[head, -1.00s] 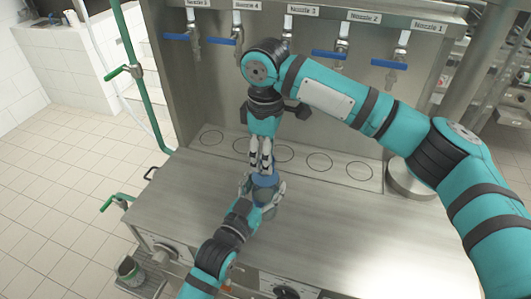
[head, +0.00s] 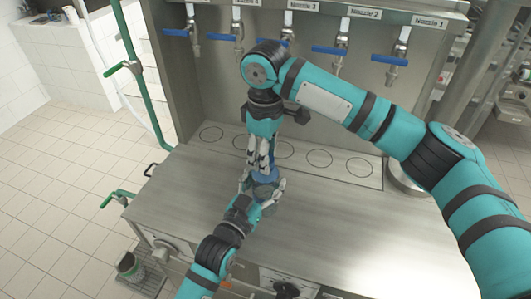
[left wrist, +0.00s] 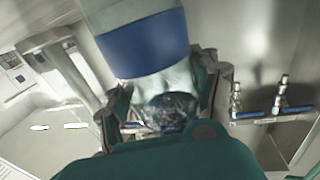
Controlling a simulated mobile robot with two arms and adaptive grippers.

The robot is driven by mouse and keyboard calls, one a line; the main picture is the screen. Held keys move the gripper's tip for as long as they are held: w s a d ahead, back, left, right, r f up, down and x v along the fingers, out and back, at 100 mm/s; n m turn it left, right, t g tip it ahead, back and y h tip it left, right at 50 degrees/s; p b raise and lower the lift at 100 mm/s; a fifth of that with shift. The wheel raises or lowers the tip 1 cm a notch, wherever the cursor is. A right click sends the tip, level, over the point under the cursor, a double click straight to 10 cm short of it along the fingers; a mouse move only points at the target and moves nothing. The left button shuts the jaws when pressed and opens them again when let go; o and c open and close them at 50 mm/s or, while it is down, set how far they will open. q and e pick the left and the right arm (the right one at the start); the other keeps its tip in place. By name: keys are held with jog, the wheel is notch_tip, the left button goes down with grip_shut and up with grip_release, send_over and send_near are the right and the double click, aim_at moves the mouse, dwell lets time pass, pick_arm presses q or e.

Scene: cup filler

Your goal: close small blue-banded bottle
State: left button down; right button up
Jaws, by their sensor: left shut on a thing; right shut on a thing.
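The small bottle (head: 264,191) stands upright over the counter in the head view, largely hidden by both grippers. In the left wrist view its pale body with a wide blue band (left wrist: 146,45) fills the top middle. My left gripper (head: 261,186) is shut around the bottle from the front. My right gripper (head: 261,166) points down from above, its fingers shut on a blue piece that looks like the cap (head: 265,174), right at the bottle's top. I cannot tell whether the cap is seated on the bottle.
A steel counter (head: 330,225) has a strip of marked circles (head: 320,158) behind the bottle. Several labelled nozzles with blue handles (head: 388,59) hang on the back panel. A round metal piece (head: 402,180) stands right. The counter's front right is clear.

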jog(key=m, duration=0.4)
jog(key=shift+m, duration=0.3)
jog(key=m, duration=0.4)
jog(key=shift+m, duration=0.4)
jog(key=m, duration=1.3)
jog(key=shift+m, duration=0.4)
jog(key=m, duration=0.8)
jog(key=shift+m, duration=0.3)
jog(key=o, duration=0.7)
